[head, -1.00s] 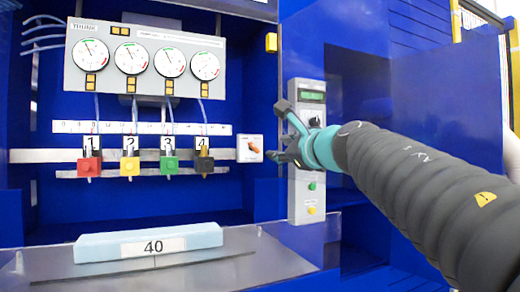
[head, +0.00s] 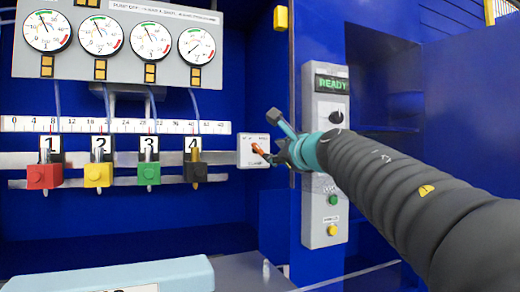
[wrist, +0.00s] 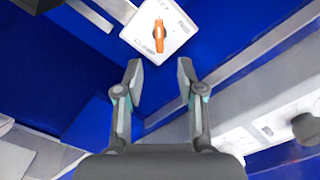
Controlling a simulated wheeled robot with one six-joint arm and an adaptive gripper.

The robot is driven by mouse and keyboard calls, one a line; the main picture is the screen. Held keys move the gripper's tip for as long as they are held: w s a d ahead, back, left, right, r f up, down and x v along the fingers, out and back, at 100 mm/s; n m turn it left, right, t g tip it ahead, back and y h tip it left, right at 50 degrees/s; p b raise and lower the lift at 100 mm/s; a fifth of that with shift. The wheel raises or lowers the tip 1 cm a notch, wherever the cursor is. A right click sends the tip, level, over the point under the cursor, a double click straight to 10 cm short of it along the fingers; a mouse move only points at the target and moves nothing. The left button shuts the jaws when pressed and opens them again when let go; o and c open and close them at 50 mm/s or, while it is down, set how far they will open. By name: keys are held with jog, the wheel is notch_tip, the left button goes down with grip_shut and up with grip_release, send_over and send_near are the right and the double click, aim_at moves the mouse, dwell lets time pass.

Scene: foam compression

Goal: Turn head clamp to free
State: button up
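The head clamp switch is a small white plate (head: 246,158) with an orange lever (head: 258,149), at the right end of the grey rail. In the wrist view the plate (wrist: 176,24) is near the top, and its orange lever (wrist: 159,34) lies almost along the picture's vertical. The plate's lettering is too blurred to read surely. My gripper (wrist: 160,72) is open and empty, its two fingers spread below the lever and apart from it in the picture. In the head view my gripper (head: 277,150) is just right of the plate and partly covers the lever's right end.
Numbered heads in red (head: 45,176), yellow (head: 98,175), green (head: 149,174) and black (head: 195,172) hang left of the plate. A grey control panel (head: 321,237) reading READY stands right, behind my arm. A gauge panel (head: 120,75) is above; a pale blue foam block (head: 110,275) lies below.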

aim_at(260, 150)
jog(key=p+x, duration=0.1)
jog(key=x, duration=0.7)
jog(key=shift+w+a+p, duration=0.25)
jog(key=shift+w+p, duration=0.1)
grip_shut()
